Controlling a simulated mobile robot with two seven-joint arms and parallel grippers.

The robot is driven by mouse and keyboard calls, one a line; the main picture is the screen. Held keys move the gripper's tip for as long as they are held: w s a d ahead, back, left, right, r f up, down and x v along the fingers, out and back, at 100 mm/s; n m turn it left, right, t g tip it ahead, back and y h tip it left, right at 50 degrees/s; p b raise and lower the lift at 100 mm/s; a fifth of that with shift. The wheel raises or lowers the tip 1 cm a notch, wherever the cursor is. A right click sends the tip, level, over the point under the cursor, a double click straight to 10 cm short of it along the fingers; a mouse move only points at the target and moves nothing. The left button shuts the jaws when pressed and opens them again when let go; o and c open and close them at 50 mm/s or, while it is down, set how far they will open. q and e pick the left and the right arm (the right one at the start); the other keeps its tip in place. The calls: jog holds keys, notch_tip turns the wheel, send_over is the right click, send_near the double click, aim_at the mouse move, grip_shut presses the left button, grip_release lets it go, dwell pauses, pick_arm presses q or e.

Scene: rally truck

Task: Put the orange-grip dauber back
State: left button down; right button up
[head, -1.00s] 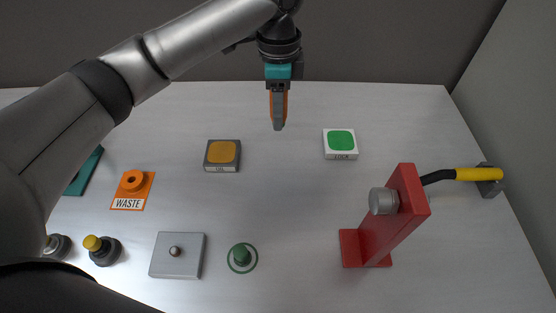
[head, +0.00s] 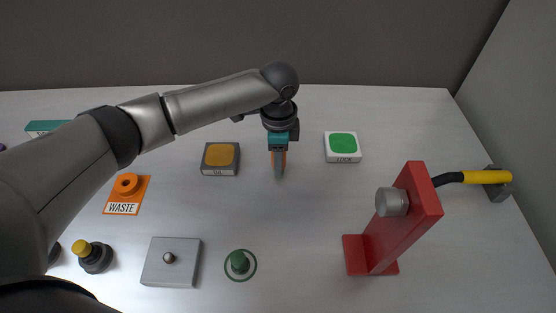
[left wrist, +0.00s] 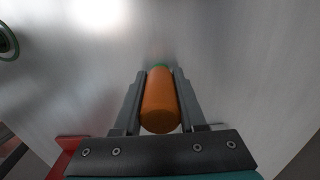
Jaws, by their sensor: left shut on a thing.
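My left gripper (head: 279,168) points down above the table, between the two ink pads. It is shut on the orange-grip dauber (left wrist: 158,102). In the left wrist view the orange handle lies between both fingers, with a bit of green at its far end. In the head view the fingers hide most of the dauber. A dark pad with an amber top (head: 220,157) lies left of the gripper. A white pad with a green top, labelled LOCK (head: 342,146), lies right of it. My right gripper is not in view.
A red stand (head: 398,225) with a grey cylinder and a yellow-handled tool (head: 484,177) stand at right. An orange WASTE holder (head: 127,190), a yellow-topped bottle (head: 93,256), a grey plate with a knob (head: 172,263) and a green peg in a ring (head: 239,263) lie nearer.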

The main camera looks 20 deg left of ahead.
pick_arm(q)
jog(key=shift+c, duration=2.4)
grip_release()
jog(key=shift+f, duration=0.15)
jog(key=shift+r, duration=0.3)
notch_tip(320, 180, up, 12)
jog(key=p, duration=0.2)
jog(key=shift+p, duration=0.3)
jog(key=shift+f, duration=0.15)
